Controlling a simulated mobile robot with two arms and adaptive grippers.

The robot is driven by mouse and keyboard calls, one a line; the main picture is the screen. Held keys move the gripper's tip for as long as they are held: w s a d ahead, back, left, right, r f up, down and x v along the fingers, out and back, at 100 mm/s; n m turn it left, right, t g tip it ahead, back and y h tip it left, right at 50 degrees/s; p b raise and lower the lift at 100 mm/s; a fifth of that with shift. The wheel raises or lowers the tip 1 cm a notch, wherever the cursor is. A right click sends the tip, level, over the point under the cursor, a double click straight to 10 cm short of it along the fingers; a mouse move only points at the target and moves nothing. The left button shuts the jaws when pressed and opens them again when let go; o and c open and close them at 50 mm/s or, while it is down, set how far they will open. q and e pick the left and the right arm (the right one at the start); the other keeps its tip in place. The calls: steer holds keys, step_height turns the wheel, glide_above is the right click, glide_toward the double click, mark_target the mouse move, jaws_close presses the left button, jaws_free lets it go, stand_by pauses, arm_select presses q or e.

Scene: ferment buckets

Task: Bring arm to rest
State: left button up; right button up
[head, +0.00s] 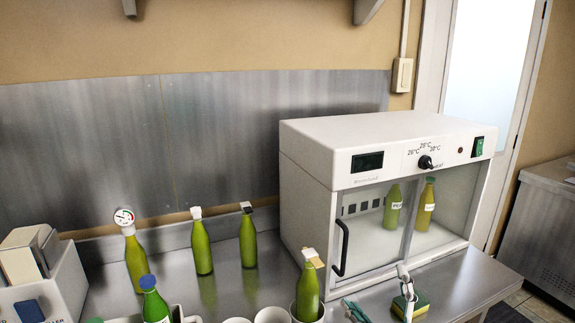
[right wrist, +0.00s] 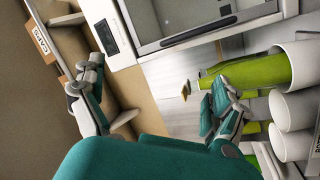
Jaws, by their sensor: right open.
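My right gripper (head: 379,297) shows at the bottom edge of the head view, in front of the incubator's right half. Its two teal and grey fingers are spread apart. In the right wrist view the gripper (right wrist: 150,92) is open, with nothing between the fingers. A green bottle (right wrist: 255,72) stands in a white cup beside one finger there; I cannot tell whether they touch. The same bottle (head: 308,292) shows left of the gripper in the head view. My left gripper is not in view.
A white incubator (head: 350,127) stands behind, its glass front showing two bottles inside. Several green bottles (head: 202,247) stand on the steel counter (head: 225,285) to the left. White cups (head: 272,315) line the front.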

steer(key=s+d+f+m+g+h, duration=0.3)
steer(key=s+f+m+g, duration=0.1)
steer(key=f, duration=0.4)
steer(key=s+d+f+m+g+h, duration=0.25)
steer(key=s+f+m+g, duration=0.2)
steer(key=f, duration=0.35)
steer(key=s+a+f+m+g+y, duration=0.1)
steer(key=s+f+g, duration=0.35)
steer(key=s, duration=0.45)
steer(key=s+a+f+m+g+y, duration=0.1)
steer(key=s+f+g, duration=0.4)
steer(key=s, duration=0.4)
step_height(320, 180, down, 28)
steer(key=s, duration=0.2)
steer(key=s+d+f+g, duration=0.1)
steer(key=s+d+f, duration=0.2)
steer(key=s+f, duration=1.1)
steer(key=shift+s+d+f+n, duration=0.2)
steer(key=shift+s+f+n, duration=0.2)
steer(key=shift+s, duration=0.75)
steer(key=shift+h, duration=0.25)
